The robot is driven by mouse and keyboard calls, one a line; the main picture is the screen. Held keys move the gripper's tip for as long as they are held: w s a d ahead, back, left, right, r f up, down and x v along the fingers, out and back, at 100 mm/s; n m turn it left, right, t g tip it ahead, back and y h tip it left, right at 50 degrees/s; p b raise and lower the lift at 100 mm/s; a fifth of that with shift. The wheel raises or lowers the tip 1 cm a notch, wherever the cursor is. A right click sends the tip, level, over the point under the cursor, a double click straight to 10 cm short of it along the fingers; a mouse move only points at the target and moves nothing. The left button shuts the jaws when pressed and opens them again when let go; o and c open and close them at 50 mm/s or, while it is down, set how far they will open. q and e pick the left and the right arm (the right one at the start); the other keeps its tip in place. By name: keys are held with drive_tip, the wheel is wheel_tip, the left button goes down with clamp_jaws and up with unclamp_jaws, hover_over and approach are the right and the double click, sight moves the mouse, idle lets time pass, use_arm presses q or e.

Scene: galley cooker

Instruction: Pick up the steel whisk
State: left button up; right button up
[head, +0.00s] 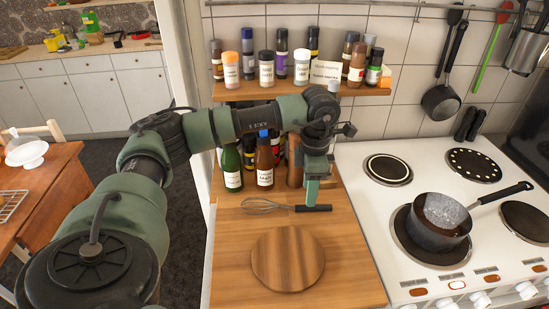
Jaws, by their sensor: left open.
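The steel whisk (262,205) lies on the wooden worktop (232,250), behind a round board. Its wire loops point left and its dark handle points right. My left gripper (312,198) points down over the handle end, its fingertips close to the handle. The gripper is open. I cannot tell whether its fingers straddle the handle or are still above it, since the near finger hides part of it. My right gripper is out of view.
A round wooden board (288,258) lies in front of the whisk. Bottles (232,172) stand behind it, under a spice shelf (350,90). To the right is a white cooker (365,210) with a saucepan (438,222) on it. The worktop's left part is clear.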

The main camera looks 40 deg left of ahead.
sight(304, 205)
use_arm(q)
drive_tip(key=f, duration=0.1)
drive_tip(key=f+p, duration=0.1)
drive_tip(key=f, duration=0.1)
drive_tip(key=f+p, duration=0.1)
drive_tip(key=shift+s+a+f, duration=0.25)
drive_tip(key=shift+s+a, duration=0.05)
drive_tip(key=shift+f, duration=0.45)
clamp_jaws()
drive_tip(key=shift+r, duration=0.1)
